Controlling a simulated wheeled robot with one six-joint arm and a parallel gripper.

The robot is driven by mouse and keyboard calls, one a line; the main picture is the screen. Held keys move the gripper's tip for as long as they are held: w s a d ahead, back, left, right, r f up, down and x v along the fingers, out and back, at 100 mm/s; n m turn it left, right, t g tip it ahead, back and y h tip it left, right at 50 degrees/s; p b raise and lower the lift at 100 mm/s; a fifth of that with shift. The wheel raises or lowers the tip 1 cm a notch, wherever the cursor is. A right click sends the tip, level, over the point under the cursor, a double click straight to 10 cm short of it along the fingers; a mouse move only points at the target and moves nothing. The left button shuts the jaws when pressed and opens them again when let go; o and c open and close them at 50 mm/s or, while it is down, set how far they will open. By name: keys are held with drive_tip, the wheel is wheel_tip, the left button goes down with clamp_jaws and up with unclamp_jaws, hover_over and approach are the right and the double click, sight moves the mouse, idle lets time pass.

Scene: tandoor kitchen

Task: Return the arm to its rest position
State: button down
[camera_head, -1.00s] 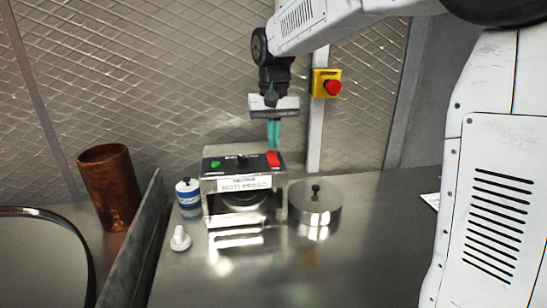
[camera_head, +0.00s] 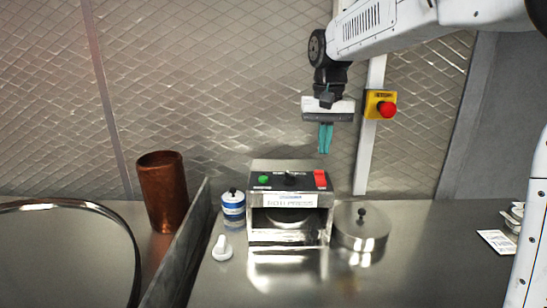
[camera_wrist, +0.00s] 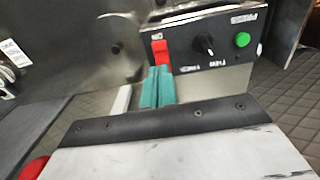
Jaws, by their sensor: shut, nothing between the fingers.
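My gripper (camera_head: 325,139) hangs pointing down above the back right of the roti press (camera_head: 290,215), clear of it and in front of the quilted metal wall. Its teal fingers are together with nothing between them. In the wrist view, the teal fingers (camera_wrist: 158,88) appear just in front of the red switch (camera_wrist: 160,50) on the press panel. The panel also carries a black knob (camera_wrist: 206,42) and a green button (camera_wrist: 242,39).
A yellow box with a red stop button (camera_head: 381,104) is on the post right of my gripper. A round steel lidded pot (camera_head: 360,236), a blue-white jar (camera_head: 233,207) and a white knob-shaped piece (camera_head: 222,248) flank the press. A copper cylinder (camera_head: 163,192) stands left, behind a metal divider (camera_head: 190,245).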

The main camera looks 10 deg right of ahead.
drive_tip(key=s+f, duration=0.2)
drive_tip(key=shift+s+d+f+n+g, duration=0.1)
drive_tip(key=shift+s+f+n+g, duration=0.2)
drive_tip(key=shift+f+n, duration=0.1)
drive_tip(key=s+d+f+t, duration=0.1)
drive_tip(key=s+f, duration=0.1)
drive_tip(key=s, duration=1.2)
drive_tip(key=s+d+f+n+t, duration=0.1)
drive_tip(key=s+d+f, duration=0.1)
drive_tip(key=s, duration=1.3)
drive_tip(key=shift+s+f, duration=0.2)
drive_tip(key=shift+f, duration=0.4)
